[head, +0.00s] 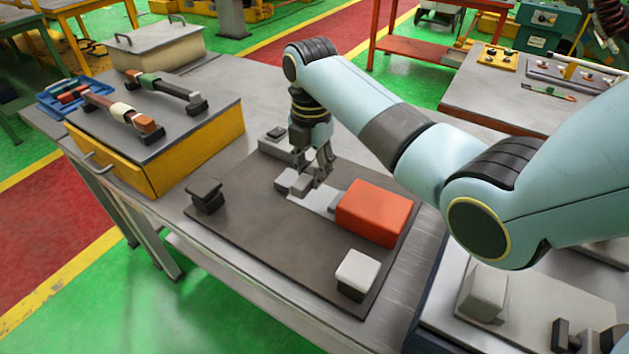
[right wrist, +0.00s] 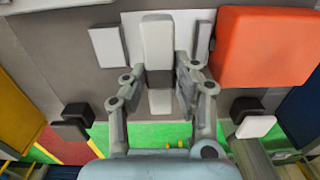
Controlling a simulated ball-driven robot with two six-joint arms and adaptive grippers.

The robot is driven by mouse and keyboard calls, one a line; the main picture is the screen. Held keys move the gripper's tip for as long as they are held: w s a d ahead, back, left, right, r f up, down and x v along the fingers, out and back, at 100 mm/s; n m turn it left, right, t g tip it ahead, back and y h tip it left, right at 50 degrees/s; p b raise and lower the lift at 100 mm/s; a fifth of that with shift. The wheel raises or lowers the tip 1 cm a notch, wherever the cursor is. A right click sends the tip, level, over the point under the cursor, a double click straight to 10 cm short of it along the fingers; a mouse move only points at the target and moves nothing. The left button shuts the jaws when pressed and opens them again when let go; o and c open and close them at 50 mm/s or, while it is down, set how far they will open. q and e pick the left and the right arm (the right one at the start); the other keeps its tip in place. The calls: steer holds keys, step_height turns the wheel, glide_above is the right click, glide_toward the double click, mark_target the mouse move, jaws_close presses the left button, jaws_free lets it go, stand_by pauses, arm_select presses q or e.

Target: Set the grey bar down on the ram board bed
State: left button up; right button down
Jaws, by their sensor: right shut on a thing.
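The grey bar (right wrist: 157,42) is pale with a dark band around it. It is between the fingers of my right gripper (right wrist: 158,88), which is shut on it. In the head view my right gripper (head: 318,178) points down over the dark board (head: 255,235), and the bar (head: 301,186) shows partly at its fingertips. A pale flat bed strip (head: 318,203) lies on the board beside the orange ram block (head: 374,212). The bar overlaps this strip (right wrist: 199,38) in the wrist view. I cannot tell whether they touch. My left gripper is out of view.
A black block (head: 205,194) and a white-topped block (head: 357,271) stand on the board. A smaller grey block (right wrist: 107,45) lies left of the bar. A yellow drawer box (head: 165,155) with handled bars on top stands left. The board's front middle is clear.

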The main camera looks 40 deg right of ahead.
mark_target(313, 194)
steer(key=shift+w+d+f, duration=0.25)
steer(key=shift+d, duration=0.1)
steer(key=shift+f, duration=2.05)
steer(key=shift+f, duration=0.1)
steer(key=c, duration=1)
jaws_free()
steer(key=shift+c, duration=0.2)
step_height(313, 194, up, 12)
steer(key=shift+r, duration=0.1)
